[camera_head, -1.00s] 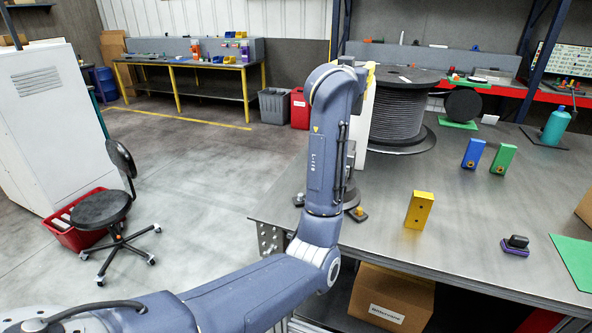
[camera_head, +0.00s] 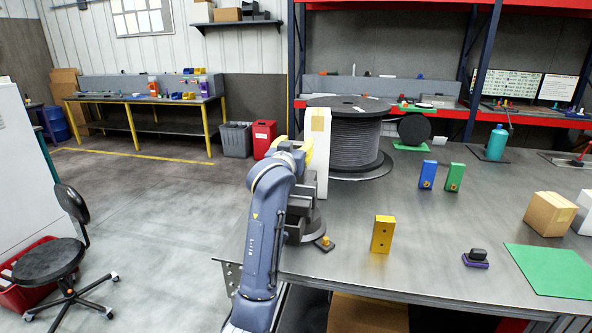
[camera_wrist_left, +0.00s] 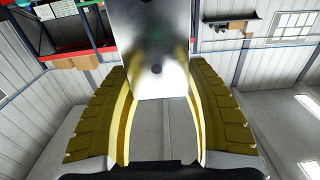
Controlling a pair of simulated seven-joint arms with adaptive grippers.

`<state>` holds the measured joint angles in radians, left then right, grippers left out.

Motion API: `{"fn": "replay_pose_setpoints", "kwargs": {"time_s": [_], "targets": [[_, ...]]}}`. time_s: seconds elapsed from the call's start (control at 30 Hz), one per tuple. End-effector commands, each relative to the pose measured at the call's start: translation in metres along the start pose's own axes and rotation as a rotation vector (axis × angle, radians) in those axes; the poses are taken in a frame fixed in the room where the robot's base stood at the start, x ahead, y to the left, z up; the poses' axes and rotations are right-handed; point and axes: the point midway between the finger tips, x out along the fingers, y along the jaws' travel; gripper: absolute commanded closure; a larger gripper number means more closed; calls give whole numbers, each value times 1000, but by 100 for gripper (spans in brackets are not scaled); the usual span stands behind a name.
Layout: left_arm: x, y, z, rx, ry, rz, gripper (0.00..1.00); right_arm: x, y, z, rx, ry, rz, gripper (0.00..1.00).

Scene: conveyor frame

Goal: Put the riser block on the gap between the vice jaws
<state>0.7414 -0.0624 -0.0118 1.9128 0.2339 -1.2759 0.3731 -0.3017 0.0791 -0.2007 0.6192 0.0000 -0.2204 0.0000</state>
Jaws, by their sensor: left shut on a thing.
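My left gripper (camera_head: 308,152) is shut on a tall pale block, which I take to be the riser block (camera_head: 317,180). The block stands upright, with a tan patch near its top. In the left wrist view it is a grey metallic block (camera_wrist_left: 150,45) with small holes, between the yellow fingers (camera_wrist_left: 160,120). The dark vice (camera_head: 300,222) is just below and left of the block, on the bench's left end. My left arm covers much of the vice and its jaws. I cannot tell whether the block touches it. My right gripper is not in view.
A large cable spool (camera_head: 345,140) stands close behind the block. Blue (camera_head: 428,174), green (camera_head: 454,177) and yellow (camera_head: 383,234) blocks stand upright on the bench (camera_head: 420,270). A small dark item (camera_head: 476,257), a green mat (camera_head: 550,270) and a carton (camera_head: 549,213) are at right.

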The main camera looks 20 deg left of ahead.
Motion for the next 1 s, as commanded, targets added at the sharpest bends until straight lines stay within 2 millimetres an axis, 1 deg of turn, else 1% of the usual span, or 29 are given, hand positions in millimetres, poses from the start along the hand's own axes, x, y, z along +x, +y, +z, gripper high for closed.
{"fn": "replay_pose_setpoints", "kwargs": {"time_s": [0.1, 0.2, 0.43, 0.6, 0.73, 0.83, 1.0], "targets": [[0, 0, 15, 0, 3, 0, 98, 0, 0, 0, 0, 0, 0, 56], [0, 0, 22, -1, 4, 0, 98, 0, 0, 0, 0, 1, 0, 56], [0, 0, 33, -1, 2, 0, 98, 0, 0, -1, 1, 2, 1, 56], [0, 0, 53, 0, 1, 0, 98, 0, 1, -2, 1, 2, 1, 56], [0, 0, 65, 0, 2, 0, 98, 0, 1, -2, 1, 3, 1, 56], [0, 0, 70, 0, 3, 0, 98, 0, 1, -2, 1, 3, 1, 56], [0, 0, 71, -1, 5, 0, 98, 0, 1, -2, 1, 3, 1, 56]]}}
